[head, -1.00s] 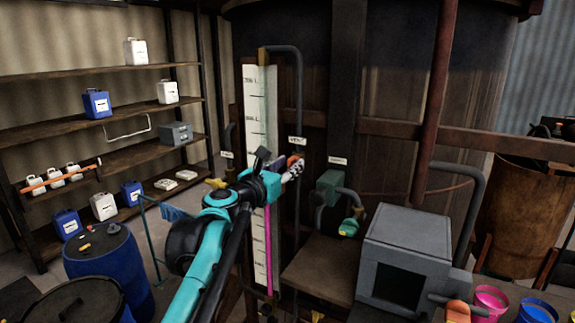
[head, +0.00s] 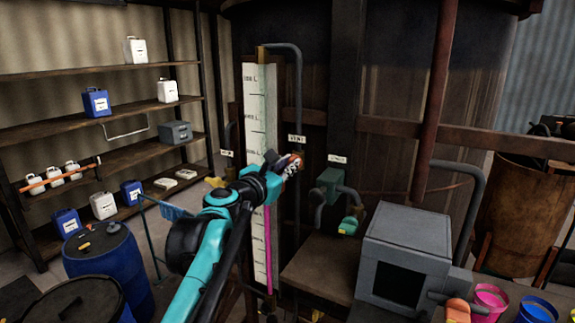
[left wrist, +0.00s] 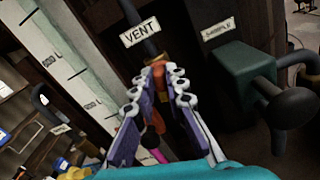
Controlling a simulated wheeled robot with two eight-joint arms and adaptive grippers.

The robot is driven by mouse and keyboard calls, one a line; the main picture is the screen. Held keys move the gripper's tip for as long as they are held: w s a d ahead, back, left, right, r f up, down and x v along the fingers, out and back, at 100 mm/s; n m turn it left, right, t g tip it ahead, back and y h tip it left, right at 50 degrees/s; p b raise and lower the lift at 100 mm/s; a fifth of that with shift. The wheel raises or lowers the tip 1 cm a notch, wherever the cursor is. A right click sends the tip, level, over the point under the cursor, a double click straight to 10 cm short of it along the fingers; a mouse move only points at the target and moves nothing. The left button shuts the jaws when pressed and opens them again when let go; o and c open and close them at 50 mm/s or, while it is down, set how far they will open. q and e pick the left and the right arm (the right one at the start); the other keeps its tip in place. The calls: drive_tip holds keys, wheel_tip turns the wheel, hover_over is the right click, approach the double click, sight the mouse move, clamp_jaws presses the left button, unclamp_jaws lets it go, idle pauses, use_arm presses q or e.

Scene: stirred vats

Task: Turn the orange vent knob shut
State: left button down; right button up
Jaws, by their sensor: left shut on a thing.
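The orange vent knob (left wrist: 156,68) sits just below the VENT label (left wrist: 140,31) in the left wrist view, between the tips of my left gripper (left wrist: 159,80). In the head view, my left gripper (head: 290,164) reaches the pipe just below the same label (head: 297,139). Its fingers are closed on the knob and hide most of it. How far the knob is turned cannot be told. My right gripper does not show.
A white level gauge (head: 258,120) stands left of the knob. A green sample box (head: 329,184) with a pipe is to the right. A grey box (head: 405,240) stands on the bench at front right. Shelves with canisters (head: 96,102) are at the left.

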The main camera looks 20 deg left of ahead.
use_arm(q)
drive_tip(key=shift+d+f+m+b, duration=0.15)
drive_tip(key=shift+f+m, duration=0.05)
drive_tip(key=shift+m, duration=2.3)
drive_tip(key=shift+d+f+m+b, duration=0.1)
drive_tip(key=shift+f+m+b, duration=0.05)
drive_tip(key=shift+m, duration=2.35)
drive_tip(key=shift+d+f+m+b, duration=0.15)
drive_tip(key=shift+f+m, duration=0.05)
drive_tip(key=shift+m, duration=2.3)
drive_tip(key=c, duration=1.5)
unclamp_jaws()
drive_tip(key=shift+c, duration=0.2)
drive_tip(key=shift+s, duration=0.1)
drive_tip(key=s, duration=1.2)
drive_tip(key=shift+a, duration=0.45)
